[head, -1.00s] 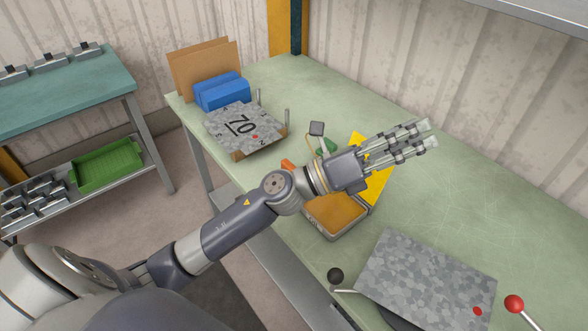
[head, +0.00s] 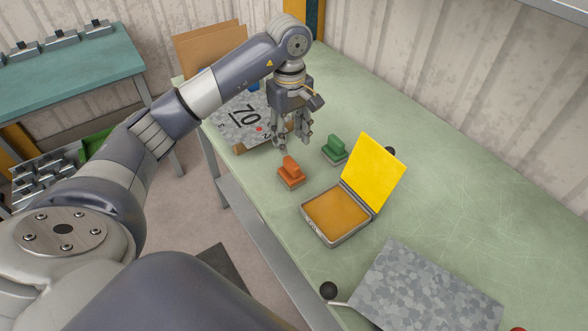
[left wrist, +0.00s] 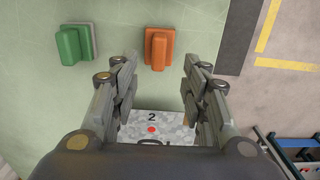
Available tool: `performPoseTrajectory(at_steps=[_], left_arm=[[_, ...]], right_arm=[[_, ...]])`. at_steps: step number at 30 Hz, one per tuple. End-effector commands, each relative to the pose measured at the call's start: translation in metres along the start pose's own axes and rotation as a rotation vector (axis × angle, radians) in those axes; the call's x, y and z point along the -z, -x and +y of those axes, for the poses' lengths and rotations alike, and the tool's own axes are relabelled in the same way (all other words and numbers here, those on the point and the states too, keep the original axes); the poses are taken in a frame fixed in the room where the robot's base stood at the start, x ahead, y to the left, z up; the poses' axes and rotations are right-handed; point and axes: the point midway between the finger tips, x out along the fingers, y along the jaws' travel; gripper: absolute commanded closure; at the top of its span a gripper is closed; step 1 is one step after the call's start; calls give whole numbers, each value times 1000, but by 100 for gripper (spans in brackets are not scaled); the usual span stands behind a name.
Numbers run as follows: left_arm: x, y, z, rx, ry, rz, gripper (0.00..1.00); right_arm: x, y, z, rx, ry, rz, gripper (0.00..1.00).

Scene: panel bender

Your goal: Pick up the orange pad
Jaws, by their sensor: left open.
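The orange pad (head: 291,172), a small block with a raised grip, stands on the green table near its front edge. It also shows at the top of the left wrist view (left wrist: 159,48). My left gripper (head: 291,143) points down, open and empty, above and just behind the orange pad in the head view. In the left wrist view, the orange pad lies beyond the open fingertips (left wrist: 159,75), roughly between their lines and apart from them. My right gripper is not in view.
A similar green block (head: 334,151) stands right of the orange pad. An open case with an orange inside (head: 336,213) and yellow lid (head: 373,172) is nearer. A grey speckled plate (head: 425,290) is at front right.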

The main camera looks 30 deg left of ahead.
Motion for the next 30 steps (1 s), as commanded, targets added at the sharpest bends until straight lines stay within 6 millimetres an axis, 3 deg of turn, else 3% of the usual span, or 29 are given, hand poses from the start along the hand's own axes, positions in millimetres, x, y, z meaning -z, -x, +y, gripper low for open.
performPoseTrajectory(at_steps=[9,14,21,25,30], left_arm=[[2,-43,-2,13,0,5,58],[2,-54,-2,11,1,5,58],[4,-81,2,13,2,1,58],[4,-99,2,11,1,3,58],[5,-106,2,9,1,6,58]], right_arm=[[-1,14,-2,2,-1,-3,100],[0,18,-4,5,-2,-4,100],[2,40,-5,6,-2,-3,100],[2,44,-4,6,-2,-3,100],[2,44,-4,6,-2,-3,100]])
